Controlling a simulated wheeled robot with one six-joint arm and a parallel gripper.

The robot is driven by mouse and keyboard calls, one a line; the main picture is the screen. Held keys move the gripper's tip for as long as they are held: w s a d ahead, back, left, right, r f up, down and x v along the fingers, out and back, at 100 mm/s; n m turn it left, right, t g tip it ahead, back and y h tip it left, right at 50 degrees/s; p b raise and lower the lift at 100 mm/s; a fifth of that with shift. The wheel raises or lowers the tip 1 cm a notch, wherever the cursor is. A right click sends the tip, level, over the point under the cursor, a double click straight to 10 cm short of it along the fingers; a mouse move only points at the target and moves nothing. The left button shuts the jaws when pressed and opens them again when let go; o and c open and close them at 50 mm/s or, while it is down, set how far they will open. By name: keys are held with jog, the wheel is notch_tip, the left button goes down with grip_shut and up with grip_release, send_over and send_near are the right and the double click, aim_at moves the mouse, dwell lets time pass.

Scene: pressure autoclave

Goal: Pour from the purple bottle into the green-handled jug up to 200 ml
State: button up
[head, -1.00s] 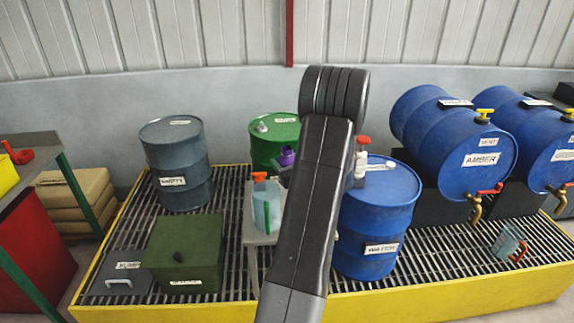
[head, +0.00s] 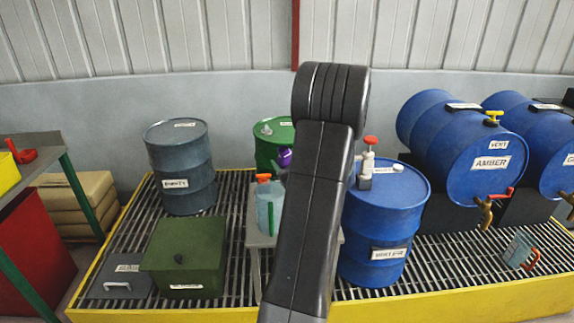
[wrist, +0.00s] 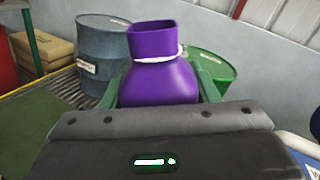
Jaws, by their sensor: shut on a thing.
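The purple bottle (wrist: 160,80) is in my gripper (wrist: 162,88), between its green fingers in the wrist view. Its square mouth is open, and a white ring circles its neck. In the head view only a small part of the bottle (head: 285,157) shows beside my arm, which hides the gripper. How far the bottle tilts is hard to tell. The clear green-handled jug (head: 264,212) stands on a small grey table, left of my arm and lower in the picture than the bottle. Its liquid level cannot be read. The jug is not recognisable in the wrist view.
An orange-topped item (head: 264,178) shows at the jug. A blue drum (head: 385,225) with a red-topped pump stands to the right. A green drum (head: 270,135) is behind, a grey drum (head: 180,165) and green box (head: 183,255) left. A red-handled jug (head: 518,250) is far right.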

jog(key=shift+a+n+b, duration=0.1)
jog(key=shift+n+b, duration=0.8)
jog(key=shift+b, duration=0.4)
jog(key=shift+w+d+f+n+b, duration=0.1)
jog(key=shift+d+n+b, duration=0.15)
jog(key=shift+n+b, duration=0.8)
jog(key=shift+w+d+f+n+b, duration=0.15)
jog(key=shift+n+b, duration=0.4)
jog(key=shift+b, duration=1)
jog(key=shift+d+f+n+b, duration=0.1)
jog(key=shift+f+n+b, duration=0.1)
jog(key=shift+n+b, duration=0.9)
jog(key=shift+d+f+n+b, duration=0.15)
jog(key=shift+n+b, duration=0.2)
jog(key=shift+b, duration=1.3)
jog(key=shift+d+f+n+b, duration=0.1)
jog(key=shift+f+n+b, duration=0.1)
jog(key=shift+n+b, duration=0.9)
jog(key=shift+r+m, duration=0.1)
jog(key=shift+m, duration=0.25)
jog(key=shift+f+n+b, duration=0.25)
jog(key=shift+n+b, duration=0.35)
jog(key=shift+b, duration=1.1)
